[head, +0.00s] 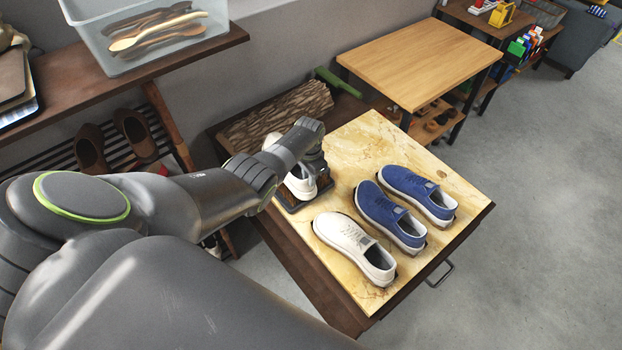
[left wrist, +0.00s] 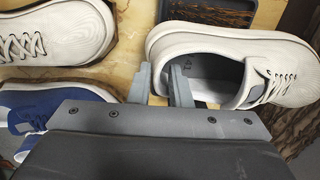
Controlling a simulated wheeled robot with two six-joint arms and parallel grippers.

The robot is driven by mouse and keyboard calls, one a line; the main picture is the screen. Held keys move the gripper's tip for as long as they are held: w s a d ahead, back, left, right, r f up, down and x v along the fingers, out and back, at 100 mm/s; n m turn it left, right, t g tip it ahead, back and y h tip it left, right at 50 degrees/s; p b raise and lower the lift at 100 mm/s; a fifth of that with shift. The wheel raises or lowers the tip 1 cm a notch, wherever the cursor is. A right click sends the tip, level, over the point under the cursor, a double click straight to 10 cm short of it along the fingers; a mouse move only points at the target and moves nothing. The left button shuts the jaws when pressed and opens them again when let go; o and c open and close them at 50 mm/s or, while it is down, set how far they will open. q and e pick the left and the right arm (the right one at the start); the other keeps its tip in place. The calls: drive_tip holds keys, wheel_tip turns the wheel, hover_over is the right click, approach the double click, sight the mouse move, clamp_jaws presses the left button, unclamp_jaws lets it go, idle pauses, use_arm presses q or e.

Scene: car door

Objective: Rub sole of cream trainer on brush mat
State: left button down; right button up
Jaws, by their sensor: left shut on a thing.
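A cream trainer (head: 299,186) is in my left gripper (head: 314,160), over the dark-framed brush mat (head: 291,208) with brown bristles. In the left wrist view my left gripper (left wrist: 162,85) is shut on the heel-side wall of this trainer (left wrist: 285,50), one finger inside the opening and one outside. The mat's edge also shows at the top of the left wrist view (left wrist: 166,9). Whether the sole touches the bristles is hidden. A second cream trainer (head: 352,246) stands on the pale board. My right gripper is not in view.
Two blue trainers (head: 391,214) (head: 419,192) stand on the pale board (head: 380,145) beside the second cream one. A bark-covered log (head: 275,117) lies behind the mat. A wooden table (head: 420,60) stands behind, and a shelf with a clear bin (head: 150,40) is at upper left.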

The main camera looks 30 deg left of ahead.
use_arm(q)
drive_tip(key=shift+r, duration=0.1)
wheel_tip(320, 180, up, 3)
drive_tip(key=p, duration=0.3)
drive_tip(key=shift+r, duration=2.45)
